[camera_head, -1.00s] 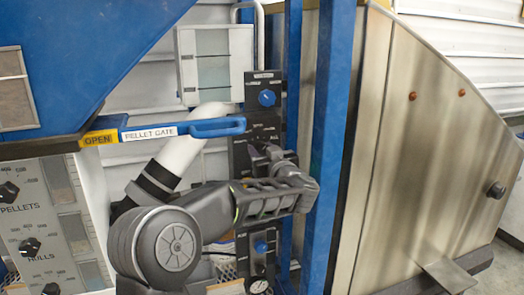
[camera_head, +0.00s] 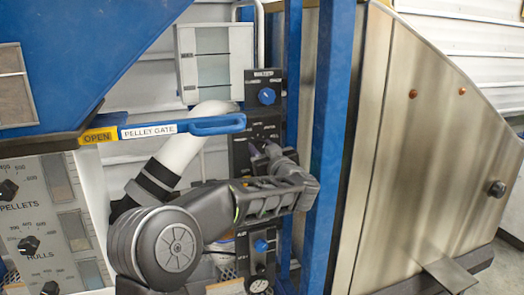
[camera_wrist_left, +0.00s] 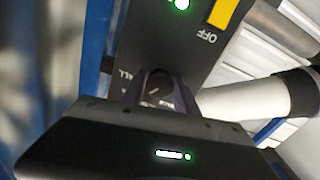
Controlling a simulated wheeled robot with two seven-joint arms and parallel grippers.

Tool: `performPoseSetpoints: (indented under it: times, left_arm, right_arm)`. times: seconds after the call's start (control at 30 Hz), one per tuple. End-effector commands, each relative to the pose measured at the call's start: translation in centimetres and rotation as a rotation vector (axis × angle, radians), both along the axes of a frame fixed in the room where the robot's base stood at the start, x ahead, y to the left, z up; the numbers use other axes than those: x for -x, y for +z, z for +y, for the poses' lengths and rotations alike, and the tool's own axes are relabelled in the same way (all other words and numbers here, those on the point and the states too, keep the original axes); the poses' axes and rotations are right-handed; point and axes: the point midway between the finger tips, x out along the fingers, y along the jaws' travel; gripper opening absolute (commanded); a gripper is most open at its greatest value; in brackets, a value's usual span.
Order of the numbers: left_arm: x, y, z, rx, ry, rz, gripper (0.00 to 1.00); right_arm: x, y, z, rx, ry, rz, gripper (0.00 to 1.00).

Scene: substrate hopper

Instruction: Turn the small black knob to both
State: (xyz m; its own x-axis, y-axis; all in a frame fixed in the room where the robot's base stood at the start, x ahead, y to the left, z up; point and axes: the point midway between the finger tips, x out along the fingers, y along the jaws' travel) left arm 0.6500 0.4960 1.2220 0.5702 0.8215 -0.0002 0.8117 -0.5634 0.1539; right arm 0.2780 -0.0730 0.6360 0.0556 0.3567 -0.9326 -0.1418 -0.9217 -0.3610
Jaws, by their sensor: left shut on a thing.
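The small black knob (camera_wrist_left: 157,88) shows in the left wrist view between the two fingers of my left gripper (camera_wrist_left: 160,95). Its pointer mark is too blurred to read. Part of a label ending in "ELL" shows beside it. In the head view my left gripper (camera_head: 262,155) reaches the narrow black control panel (camera_head: 240,160) and is shut on the knob, which its fingers hide. My right gripper is in neither view.
A blue knob (camera_head: 267,96) is above on the panel and another blue knob (camera_head: 261,246) below. A blue post (camera_head: 333,130) stands close right.

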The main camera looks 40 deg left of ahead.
Motion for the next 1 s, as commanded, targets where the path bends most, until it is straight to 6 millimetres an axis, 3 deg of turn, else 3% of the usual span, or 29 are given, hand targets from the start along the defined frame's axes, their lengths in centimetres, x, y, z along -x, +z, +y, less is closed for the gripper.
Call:
performPoseSetpoints:
  times: [0.7, 1.0]
  left_arm:
    - [0.0, -0.2, 0.0, 0.290, 0.000, -0.420, 0.00]
    - [0.0, 0.0, 0.0, 0.344, 0.000, -0.496, 0.00]
  right_arm:
    - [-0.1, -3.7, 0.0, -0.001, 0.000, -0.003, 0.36]
    - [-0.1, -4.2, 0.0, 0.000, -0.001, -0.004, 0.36]
